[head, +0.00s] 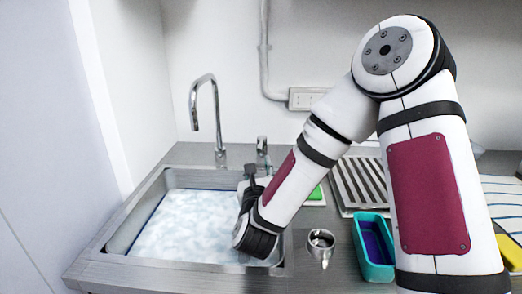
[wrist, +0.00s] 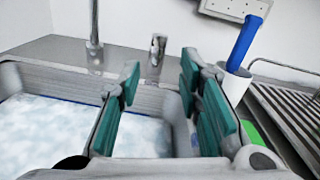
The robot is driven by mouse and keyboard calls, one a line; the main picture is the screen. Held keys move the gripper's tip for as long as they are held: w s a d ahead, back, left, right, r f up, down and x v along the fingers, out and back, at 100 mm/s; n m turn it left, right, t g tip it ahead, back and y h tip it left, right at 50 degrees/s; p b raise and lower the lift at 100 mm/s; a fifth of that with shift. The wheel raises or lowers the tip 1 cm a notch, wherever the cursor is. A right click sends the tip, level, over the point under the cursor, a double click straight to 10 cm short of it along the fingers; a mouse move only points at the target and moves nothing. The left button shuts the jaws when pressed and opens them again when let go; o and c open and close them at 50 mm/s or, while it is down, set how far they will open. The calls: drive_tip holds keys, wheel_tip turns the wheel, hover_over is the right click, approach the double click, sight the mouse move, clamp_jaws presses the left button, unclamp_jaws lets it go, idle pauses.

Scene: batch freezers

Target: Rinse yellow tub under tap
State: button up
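The tap (head: 207,110) is a tall curved metal spout behind the sink (head: 105,238), which holds foamy, pale water. Its lower stem also shows in the wrist view (wrist: 94,30). My gripper (wrist: 160,90) is open, its teal finger pads apart with nothing visible between them. It is at the right part of the sink, facing the back; in the head view my wrist mostly hides it. A yellow object (head: 511,252) shows at the right edge, partly hidden by my arm and cut off by the frame; I cannot tell whether it is the tub.
A teal tub (head: 360,232) with a dark blue inside stands right of the sink, near a metal cup (head: 320,241). A ribbed drainboard (head: 355,183) lies behind. A blue handle (wrist: 243,43) rises from a white holder (wrist: 236,82) beside a green item (wrist: 252,132).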

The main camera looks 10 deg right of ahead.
sight(260, 144)
drive_tip(key=x, duration=1.2)
drive_tip(key=shift+w+a, duration=0.1)
drive_tip(key=shift+w, duration=0.05)
clamp_jaws()
